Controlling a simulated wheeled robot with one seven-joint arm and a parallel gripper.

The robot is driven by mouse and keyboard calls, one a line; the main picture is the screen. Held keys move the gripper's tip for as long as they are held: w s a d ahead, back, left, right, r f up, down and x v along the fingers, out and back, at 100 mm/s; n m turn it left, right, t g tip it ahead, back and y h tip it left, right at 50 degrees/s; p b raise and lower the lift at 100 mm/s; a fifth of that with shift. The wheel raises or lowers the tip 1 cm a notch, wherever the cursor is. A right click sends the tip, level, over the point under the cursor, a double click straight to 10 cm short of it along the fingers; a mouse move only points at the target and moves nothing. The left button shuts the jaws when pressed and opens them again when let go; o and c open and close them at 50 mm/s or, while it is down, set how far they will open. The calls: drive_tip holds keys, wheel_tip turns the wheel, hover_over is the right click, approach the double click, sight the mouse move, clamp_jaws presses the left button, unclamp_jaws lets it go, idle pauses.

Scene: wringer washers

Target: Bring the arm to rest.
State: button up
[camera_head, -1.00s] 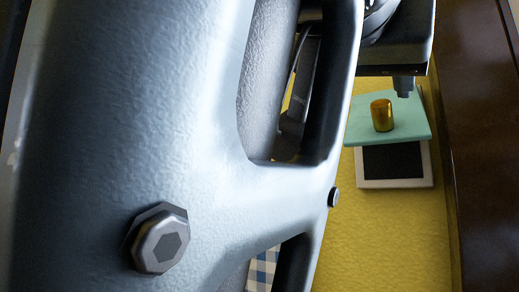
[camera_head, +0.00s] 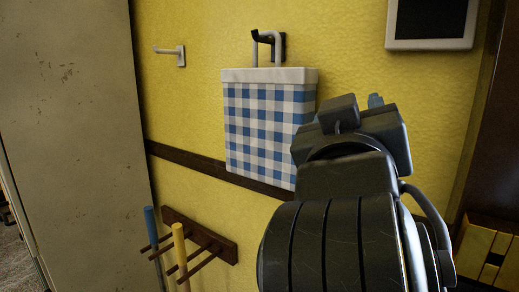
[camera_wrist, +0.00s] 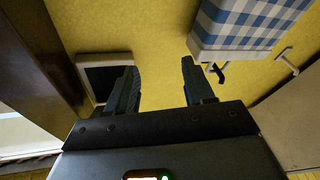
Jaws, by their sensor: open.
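My gripper (camera_wrist: 160,88) shows in the wrist view with its two dark fingers spread apart and nothing between them. Yellow wall lies behind the gap. In the head view my arm rises from the lower right, and my gripper (camera_head: 375,101) is at its far end, mostly hidden behind my wrist. It is in front of the wall, just right of a blue-and-white checked bag.
The checked bag (camera_head: 268,125) hangs from a dark hook (camera_head: 268,40). A framed dark board (camera_head: 432,22) is at upper right. An empty hook (camera_head: 170,52) and a peg rack (camera_head: 198,236) with poles are left. A grey cabinet (camera_head: 65,130) stands far left.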

drive_tip(key=s+d+f+n+g+y, duration=0.1)
drive_tip(key=s+d+f+n+y, duration=0.2)
drive_tip(key=f, duration=0.6)
drive_tip(key=s+f+n+y, duration=0.15)
drive_tip(key=s+f, duration=0.25)
drive_tip(key=f, duration=0.6)
drive_tip(key=s+d+f+n+g+y, duration=0.1)
drive_tip(key=s+d+f+y, duration=0.2)
drive_tip(key=f, duration=0.6)
drive_tip(key=s+d+f+m+g, duration=0.1)
drive_tip(key=s+f, duration=0.1)
drive_tip(key=s, duration=0.7)
drive_tip(key=s+d+f+m, duration=0.2)
drive_tip(key=s, duration=0.7)
drive_tip(key=s+d+f+m+g, duration=0.1)
drive_tip(key=s+f+m, duration=0.1)
drive_tip(key=s, duration=0.7)
drive_tip(key=shift+s+d+f+g, duration=0.2)
drive_tip(key=shift+s+d+g, duration=0.05)
drive_tip(key=shift+g, duration=0.05)
drive_tip(key=shift+m+h, duration=0.25)
